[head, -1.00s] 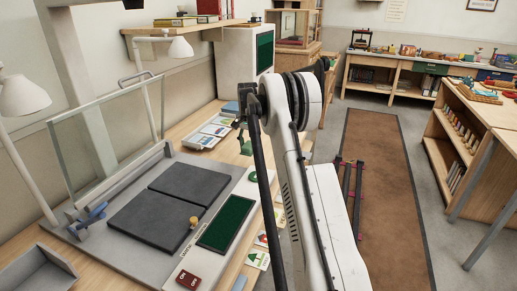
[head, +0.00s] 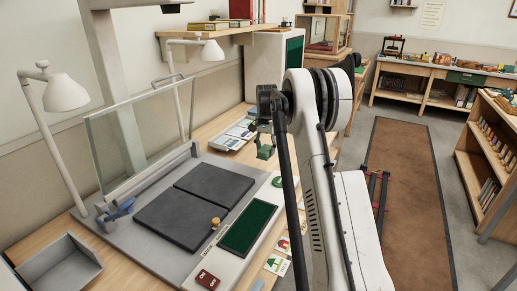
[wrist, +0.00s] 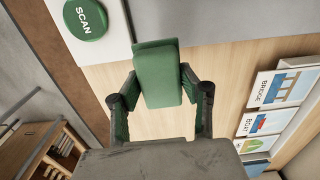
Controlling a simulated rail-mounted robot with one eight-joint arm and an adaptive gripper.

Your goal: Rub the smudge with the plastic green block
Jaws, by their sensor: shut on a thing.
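My gripper (wrist: 159,90) is shut on the green block (wrist: 156,60), with a finger on each of its sides in the wrist view. The block sticks out beyond the fingertips and is above the wooden tabletop. In the head view my gripper (head: 263,138) holds the green block (head: 265,152) beyond the scanner's control strip, right of the picture cards. I cannot make out a smudge in either view. A clear upright glass panel (head: 140,130) stands at the left of the scanner, with no mark on it that I can tell.
The scanner's dark pads (head: 181,215), yellow knob (head: 215,222), green screen (head: 246,227) and red ON switch (head: 207,280) lie nearby. The green SCAN button (wrist: 85,19) is near the block. Picture cards (wrist: 283,88) lie aside. Desk lamps (head: 65,94) flank the glass.

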